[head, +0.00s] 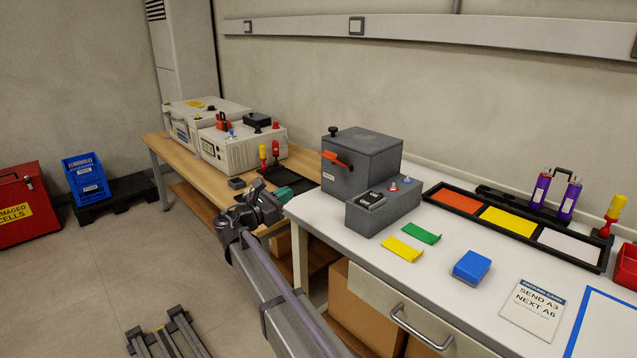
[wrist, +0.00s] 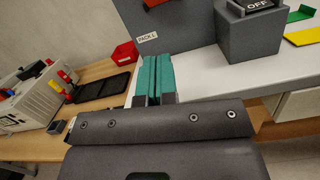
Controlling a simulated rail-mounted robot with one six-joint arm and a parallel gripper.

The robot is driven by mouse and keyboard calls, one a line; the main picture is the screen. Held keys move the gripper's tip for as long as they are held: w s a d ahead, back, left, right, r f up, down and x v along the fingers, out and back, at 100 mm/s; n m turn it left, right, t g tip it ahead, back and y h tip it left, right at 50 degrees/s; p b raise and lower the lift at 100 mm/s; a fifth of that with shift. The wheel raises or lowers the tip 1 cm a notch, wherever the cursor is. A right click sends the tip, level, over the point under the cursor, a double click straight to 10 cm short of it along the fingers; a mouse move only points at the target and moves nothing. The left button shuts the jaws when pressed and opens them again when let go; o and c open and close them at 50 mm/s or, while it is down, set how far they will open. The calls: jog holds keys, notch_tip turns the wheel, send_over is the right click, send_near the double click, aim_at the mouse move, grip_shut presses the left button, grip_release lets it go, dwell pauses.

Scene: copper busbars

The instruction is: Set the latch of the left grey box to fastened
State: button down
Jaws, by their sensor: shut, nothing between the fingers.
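The left grey box (head: 362,160) is a dark box with a black knob on top, standing on the white bench. Its orange latch (head: 336,160) lies near level, slightly tilted, across the upper front. In the wrist view the box (wrist: 185,30) fills the top middle with a white label, and only a bit of orange latch (wrist: 154,3) shows at the top edge. My gripper (head: 297,186) has teal fingers, shut and empty, left of the box and lower than the latch. In the wrist view the closed fingertips (wrist: 157,58) point toward the box below its label.
A smaller grey box (head: 384,206) with a black OFF switch adjoins the box at right. Green (head: 422,233) and yellow (head: 403,249) pieces and a blue block (head: 471,266) lie in front. A wooden table (head: 180,150) with white units stands behind left.

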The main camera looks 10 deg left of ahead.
jog(key=shift+s+r+n+t, duration=0.15)
jog(key=shift+r+n+t, duration=0.2)
jog(key=shift+n, duration=0.65)
jog(key=r+p+x, duration=0.1)
jog(key=p+x, duration=0.1)
jog(key=x, duration=0.4)
jog(key=r+p+x, duration=0.1)
jog(key=p+x, duration=0.2)
jog(key=x, duration=0.4)
jog(key=shift+s+r, duration=0.25)
jog(key=shift+r, duration=0.1)
jog(key=shift+a, duration=0.1)
jog(key=shift+a+r, duration=0.1)
jog(key=shift+r, duration=0.05)
